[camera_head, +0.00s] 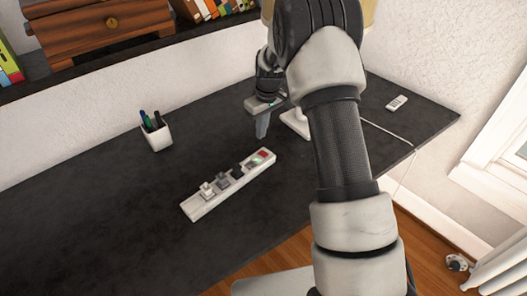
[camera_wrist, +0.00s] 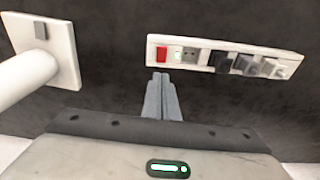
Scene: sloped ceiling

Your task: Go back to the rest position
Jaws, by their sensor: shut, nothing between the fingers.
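My gripper (camera_head: 262,122) is shut and empty, with its fingers pointing down above the dark desk. In the wrist view the closed fingers (camera_wrist: 162,88) show at the middle, just below the power strip in the picture. The white power strip (camera_head: 229,184) lies on the desk, in front of my gripper in the head view. It has a red switch at one end and several plugs or adapters in it; it also shows in the wrist view (camera_wrist: 222,46).
A white lamp base (camera_wrist: 66,50) stands close to my gripper; my arm partly hides the lamp (camera_head: 296,122) in the head view. A pen cup (camera_head: 157,135) stands at the back left. A small white remote-like object (camera_head: 396,103) lies at right. The desk's left part is clear.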

